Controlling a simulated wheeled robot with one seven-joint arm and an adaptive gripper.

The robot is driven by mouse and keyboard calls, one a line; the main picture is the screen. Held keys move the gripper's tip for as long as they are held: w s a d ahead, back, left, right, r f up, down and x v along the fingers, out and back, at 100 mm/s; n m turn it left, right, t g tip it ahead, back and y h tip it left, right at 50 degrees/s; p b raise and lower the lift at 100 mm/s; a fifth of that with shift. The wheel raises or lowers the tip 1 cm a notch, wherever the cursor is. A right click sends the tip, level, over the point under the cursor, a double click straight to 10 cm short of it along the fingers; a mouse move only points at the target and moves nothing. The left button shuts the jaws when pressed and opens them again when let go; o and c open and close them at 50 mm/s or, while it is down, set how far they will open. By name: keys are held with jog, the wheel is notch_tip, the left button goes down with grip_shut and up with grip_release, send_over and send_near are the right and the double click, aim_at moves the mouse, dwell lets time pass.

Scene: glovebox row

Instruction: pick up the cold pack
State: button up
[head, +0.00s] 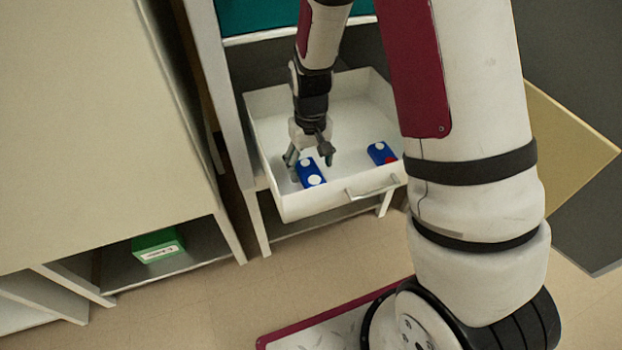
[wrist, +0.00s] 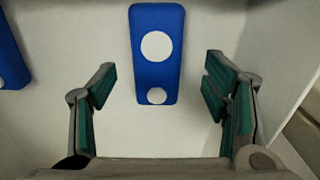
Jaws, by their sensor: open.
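A blue pack with two white round spots (head: 311,173) lies flat in an open white drawer (head: 270,205), near its front left. In the wrist view the same blue pack (wrist: 155,72) lies between the spread fingers, mostly toward the upper part of the picture. A second blue pack (head: 379,152) with white spots and a red patch at one end lies near the drawer's front right. Part of it shows at the left edge of the wrist view (wrist: 10,55). I cannot tell by label which is the cold pack. My gripper (head: 308,161) is open and empty over the left pack.
The drawer has low walls and a front handle (head: 373,190). The cabinet frame and a teal panel (head: 265,15) stand behind and above it. A green box (head: 158,245) sits on a low shelf at left. The drawer's middle and back floor are clear.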

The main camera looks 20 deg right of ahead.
aim_at(311, 174)
notch_tip(311, 174, down, 4)
jog(key=shift+w+d+f+b, duration=0.1)
jog(key=shift+w+d+b, duration=0.05)
jog(key=shift+b, duration=0.65)
jog(key=c, duration=1.4)
